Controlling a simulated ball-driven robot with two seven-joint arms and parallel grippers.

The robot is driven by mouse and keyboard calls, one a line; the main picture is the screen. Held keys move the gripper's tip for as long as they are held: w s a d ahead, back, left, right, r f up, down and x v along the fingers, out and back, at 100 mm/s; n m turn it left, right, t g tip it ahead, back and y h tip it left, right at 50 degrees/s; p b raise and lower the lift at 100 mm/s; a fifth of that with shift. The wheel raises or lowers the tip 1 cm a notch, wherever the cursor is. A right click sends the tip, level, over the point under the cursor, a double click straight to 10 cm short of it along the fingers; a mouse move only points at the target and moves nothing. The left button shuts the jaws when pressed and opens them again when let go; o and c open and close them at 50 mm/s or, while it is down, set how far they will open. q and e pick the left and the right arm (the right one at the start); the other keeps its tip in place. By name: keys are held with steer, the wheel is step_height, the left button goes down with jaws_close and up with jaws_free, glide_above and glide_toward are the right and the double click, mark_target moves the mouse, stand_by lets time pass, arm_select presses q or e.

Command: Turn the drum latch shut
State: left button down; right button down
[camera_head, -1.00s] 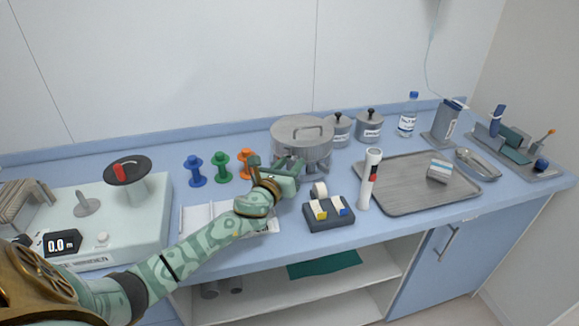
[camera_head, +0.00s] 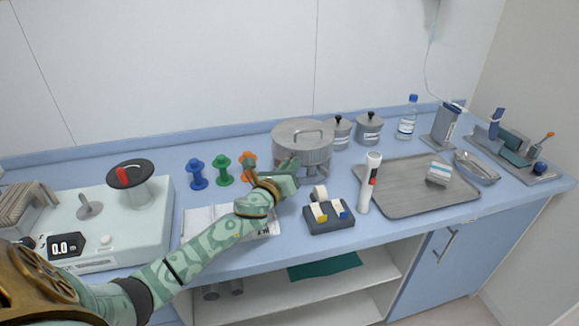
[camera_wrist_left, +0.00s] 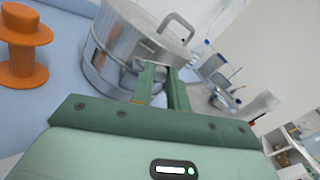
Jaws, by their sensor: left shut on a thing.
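The silver sterilizing drum (camera_head: 303,140) with a looped lid handle stands at the back middle of the blue counter; it also fills the upper middle of the left wrist view (camera_wrist_left: 120,45). My left gripper (camera_head: 292,168) is at the drum's front side. In the left wrist view its two green fingers (camera_wrist_left: 162,72) reach the drum's side below the lid rim and are shut on a small metal part, the drum latch (camera_wrist_left: 160,62). The fingertips hide most of the latch, so its angle cannot be told. My right gripper is not in view.
Orange (camera_head: 248,165), green (camera_head: 223,170) and blue (camera_head: 196,174) spools stand left of the drum. Two lidded canisters (camera_head: 369,129) are close on the right. A metal tray (camera_head: 410,200) lies further right.

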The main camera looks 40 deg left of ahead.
arm_select(q)
steer(key=n, duration=0.1)
steer(key=n+p, duration=0.1)
steer(key=r+n, duration=0.1)
steer(key=shift+a+n, duration=0.25)
steer(key=shift+n, duration=0.05)
steer(key=n, duration=0.1)
steer(key=n+p, duration=0.1)
steer(key=n, duration=0.1)
steer(key=shift+s+a+r+n+p, duration=0.1)
steer(key=shift+a+r+n+p, duration=0.2)
steer(key=shift+a, duration=0.1)
steer(key=shift+s+a+n+p, duration=0.1)
steer(key=shift+a+n+p, duration=0.2)
steer(key=shift+n, duration=0.75)
steer(key=shift+w+a+n+p, duration=0.1)
steer(key=shift+a+n+p, duration=0.25)
steer(key=shift+n, duration=0.65)
steer(key=shift+s+a+n+p, duration=0.15)
steer(key=shift+n+p, duration=0.25)
steer(key=shift+n, duration=0.65)
steer(key=c, duration=1.4)
jaws_free()
steer(key=shift+o, duration=0.2)
